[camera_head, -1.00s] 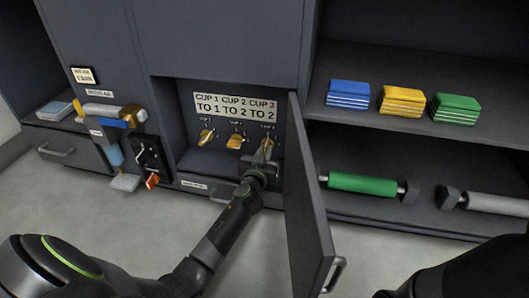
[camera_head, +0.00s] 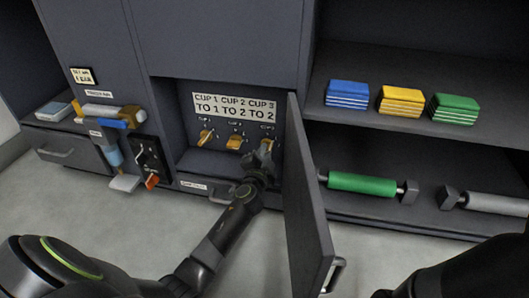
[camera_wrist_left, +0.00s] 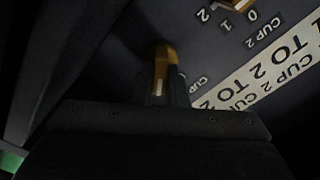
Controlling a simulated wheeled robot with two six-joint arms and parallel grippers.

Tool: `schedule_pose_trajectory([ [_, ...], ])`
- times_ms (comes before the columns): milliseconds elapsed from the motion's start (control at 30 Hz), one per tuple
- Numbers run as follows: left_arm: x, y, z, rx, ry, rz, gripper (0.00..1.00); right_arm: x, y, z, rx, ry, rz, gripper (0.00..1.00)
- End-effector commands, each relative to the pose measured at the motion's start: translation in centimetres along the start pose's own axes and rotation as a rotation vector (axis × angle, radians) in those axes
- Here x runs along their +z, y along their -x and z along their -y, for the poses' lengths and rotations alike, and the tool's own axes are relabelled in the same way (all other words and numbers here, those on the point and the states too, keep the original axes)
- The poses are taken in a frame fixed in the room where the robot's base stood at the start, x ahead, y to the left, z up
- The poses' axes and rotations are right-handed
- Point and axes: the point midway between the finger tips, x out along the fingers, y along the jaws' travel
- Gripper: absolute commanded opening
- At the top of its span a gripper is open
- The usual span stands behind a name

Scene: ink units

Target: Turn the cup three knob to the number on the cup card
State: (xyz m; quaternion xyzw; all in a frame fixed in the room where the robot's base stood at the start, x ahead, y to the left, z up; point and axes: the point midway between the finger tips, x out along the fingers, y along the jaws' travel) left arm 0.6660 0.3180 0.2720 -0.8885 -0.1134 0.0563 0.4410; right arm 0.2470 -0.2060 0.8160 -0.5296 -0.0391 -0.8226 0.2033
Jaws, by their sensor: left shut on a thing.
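The cup card (camera_head: 234,105) is above the knobs and reads CUP 1 TO 1, CUP 2 TO 2, CUP 3 TO 2. The orange cup three knob (camera_head: 268,144) is the rightmost of three knobs in the open recess. My left gripper (camera_head: 265,154) is at this knob and shut on it, hiding most of it. In the left wrist view the knob (camera_wrist_left: 165,60) shows between the fingers, and the picture is strongly tilted. The number it points to is hidden. My right gripper is out of view.
The cup one knob (camera_head: 206,137) and cup two knob (camera_head: 235,142) are to the left. An open door (camera_head: 308,200) stands close to the right of my left gripper. A red-handled switch (camera_head: 152,181) is further left. Shelves on the right hold coloured stacks and rollers.

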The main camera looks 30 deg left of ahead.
Motion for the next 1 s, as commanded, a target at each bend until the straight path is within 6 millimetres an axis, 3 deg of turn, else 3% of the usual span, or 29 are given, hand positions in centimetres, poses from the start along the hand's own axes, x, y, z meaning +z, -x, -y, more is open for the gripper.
schedule_pose_trajectory([
  [533,-0.06,-0.01,-0.18,0.001,-0.474,-0.001,0.0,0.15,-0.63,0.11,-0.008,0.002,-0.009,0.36],
  [1000,0.02,-0.01,-0.32,0.001,-0.653,-0.002,0.0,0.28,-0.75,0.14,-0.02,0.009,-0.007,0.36],
])
